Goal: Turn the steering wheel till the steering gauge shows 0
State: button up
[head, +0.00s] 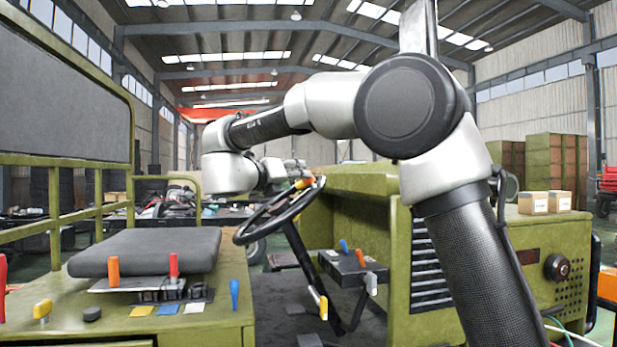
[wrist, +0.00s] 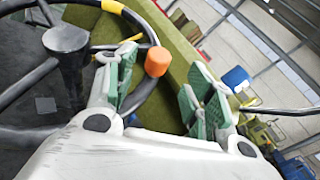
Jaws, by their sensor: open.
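The black steering wheel (head: 241,237) stands tilted on its column in front of the seat, and its rim and hub (wrist: 66,40) fill the left of the wrist view. An orange knob (wrist: 157,62) sits at the rim, which also carries a yellow mark (wrist: 112,6). My gripper (head: 301,181) is at the wheel's far upper side. In the wrist view its green-padded fingers (wrist: 162,75) are open, with the knob in the gap near their tips. The left finger overlaps the rim in the picture; I cannot tell whether it touches. I cannot make out a steering gauge.
A dark seat (head: 145,251) and a green console with coloured levers (head: 173,265) are at the left. A dark lever box (head: 345,268) stands right of the column. The green engine hood (head: 372,182) lies behind the wheel.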

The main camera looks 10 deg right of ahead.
jog(key=x, duration=0.7)
jog(key=shift+w+d, duration=0.15)
jog(key=shift+w, duration=0.15)
grip_shut()
